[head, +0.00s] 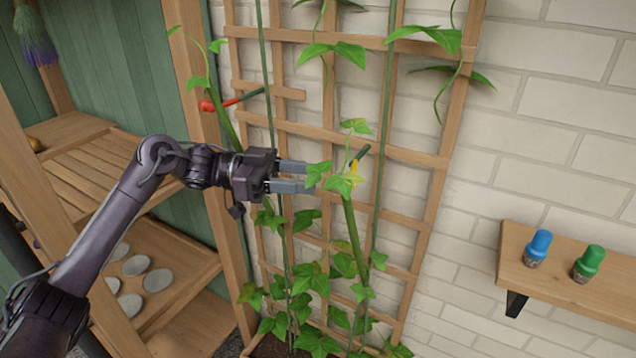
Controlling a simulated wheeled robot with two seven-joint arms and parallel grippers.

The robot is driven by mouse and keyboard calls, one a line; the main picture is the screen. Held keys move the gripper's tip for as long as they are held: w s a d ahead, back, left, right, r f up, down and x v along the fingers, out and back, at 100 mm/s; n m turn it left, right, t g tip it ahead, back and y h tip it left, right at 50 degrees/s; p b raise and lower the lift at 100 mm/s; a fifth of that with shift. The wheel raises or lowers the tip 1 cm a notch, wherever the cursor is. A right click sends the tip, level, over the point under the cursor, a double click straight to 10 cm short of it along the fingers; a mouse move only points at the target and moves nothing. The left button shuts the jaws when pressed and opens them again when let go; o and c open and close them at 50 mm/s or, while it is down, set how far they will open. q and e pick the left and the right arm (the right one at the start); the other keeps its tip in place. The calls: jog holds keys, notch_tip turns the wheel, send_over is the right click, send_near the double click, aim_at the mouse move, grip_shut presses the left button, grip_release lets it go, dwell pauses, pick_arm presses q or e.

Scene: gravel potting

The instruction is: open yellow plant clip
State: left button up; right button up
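The yellow plant clip (355,172) sits high on the thick green plant stem (350,222) in front of the trellis. Ivy leaves (339,184) cover part of it, so I cannot tell whether its jaws are open. A short dark green piece (361,154) sticks up and to the right beside it. My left gripper (310,177) comes in from the left, its two grey fingers apart with nothing seen between them. The fingertips are just left of the clip, near the leaves; I cannot tell whether they touch them. My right gripper is not in view.
A wooden trellis (416,156) with ivy stands against the white brick wall. A red clip (208,105) is on another stem at upper left. A wooden shelf unit (185,300) holds flat stones. A wall shelf (560,284) at right carries a blue-capped bottle (538,244) and a green-capped bottle (589,260).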

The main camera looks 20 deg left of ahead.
pick_arm(q)
jog(key=b+v, duration=0.1)
jog(key=v, duration=0.3)
jog(key=shift+a, duration=0.3)
jog(key=shift+s+f, duration=0.1)
jog(key=c, duration=0.4)
jog(key=shift+d+f+m+t+p, duration=0.3)
jog(key=shift+f+m+p, duration=0.2)
jog(key=shift+m+p, duration=0.25)
jog(key=c, duration=0.5)
jog(key=s+m+t+p, duration=0.1)
jog(key=s+f+m+t+y+p, duration=0.1)
jog(key=m+p, duration=0.1)
jog(key=s+d+m+t+p, duration=0.1)
jog(key=m, duration=0.1)
jog(key=shift+f+t+y+p, duration=0.25)
jog(key=shift+t+y+p, duration=0.05)
grip_shut()
jog(key=shift+s+d+r+m+t+y+p, duration=0.75)
jog(key=shift+s+r+m+t+p, duration=0.8)
jog(key=shift+m, duration=1.1)
jog(key=p+x, duration=0.2)
jog(key=x, duration=0.6)
jog(key=shift+d+f+p, duration=0.35)
jog(key=shift+d+p, duration=0.05)
